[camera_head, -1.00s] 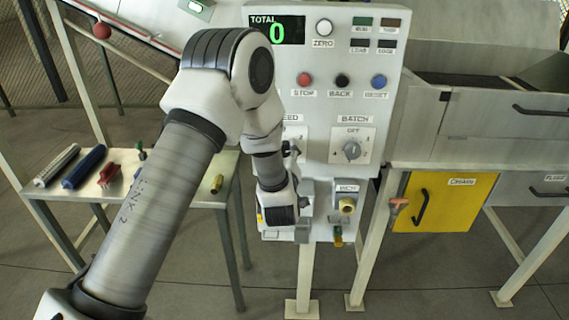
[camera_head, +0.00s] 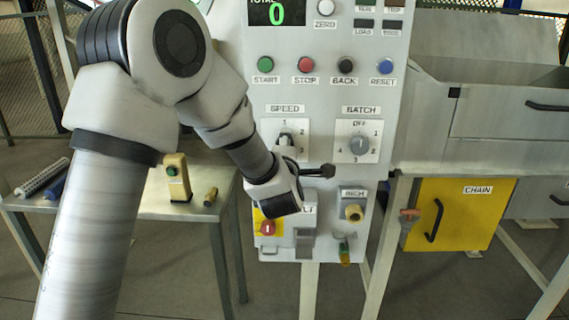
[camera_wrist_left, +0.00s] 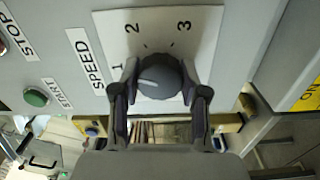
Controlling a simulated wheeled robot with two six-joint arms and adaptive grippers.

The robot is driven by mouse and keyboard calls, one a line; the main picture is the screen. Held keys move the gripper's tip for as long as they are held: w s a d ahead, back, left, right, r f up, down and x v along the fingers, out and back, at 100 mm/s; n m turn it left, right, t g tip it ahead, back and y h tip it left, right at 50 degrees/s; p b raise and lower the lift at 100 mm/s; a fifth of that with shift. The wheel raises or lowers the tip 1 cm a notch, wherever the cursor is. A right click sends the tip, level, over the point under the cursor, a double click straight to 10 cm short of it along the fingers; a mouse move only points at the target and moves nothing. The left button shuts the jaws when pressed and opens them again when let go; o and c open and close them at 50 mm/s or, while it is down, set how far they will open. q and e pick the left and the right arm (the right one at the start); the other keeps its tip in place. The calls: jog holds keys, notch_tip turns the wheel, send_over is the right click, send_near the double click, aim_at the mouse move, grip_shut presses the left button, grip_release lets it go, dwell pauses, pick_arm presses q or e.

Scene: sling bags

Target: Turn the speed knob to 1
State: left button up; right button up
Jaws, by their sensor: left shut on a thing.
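The speed knob (camera_wrist_left: 160,74) is a dark round knob on a white dial plate (camera_wrist_left: 207,22) marked 1, 2 and 3. In the left wrist view its white pointer line points left, close to the 1. My left gripper (camera_wrist_left: 158,92) is shut on the knob, with one finger on each side of it. In the head view the gripper (camera_head: 299,160) is at the SPEED dial (camera_head: 268,127), and it and the wrist hide part of the knob and dial. My right gripper is not in view.
The batch knob (camera_head: 359,145) is just to the right. The green START button (camera_head: 265,64) and red STOP button (camera_head: 306,64) are above. Below are a red switch on yellow (camera_head: 267,228) and a brass-coloured INCH knob (camera_head: 353,212). A side table (camera_head: 190,207) stands left.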

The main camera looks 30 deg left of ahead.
pick_arm(q)
jog(key=n+b, duration=0.2)
jog(key=b, duration=0.1)
jog(key=shift+f, duration=0.25)
jog(key=shift+r+n+b, duration=0.25)
jog(key=shift+n+b, duration=0.75)
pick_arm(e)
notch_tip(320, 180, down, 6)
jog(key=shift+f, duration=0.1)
pick_arm(q)
jog(key=o, duration=1.1)
jog(key=shift+o, duration=0.2)
jog(key=v, duration=1.2)
jog(key=shift+a, duration=0.1)
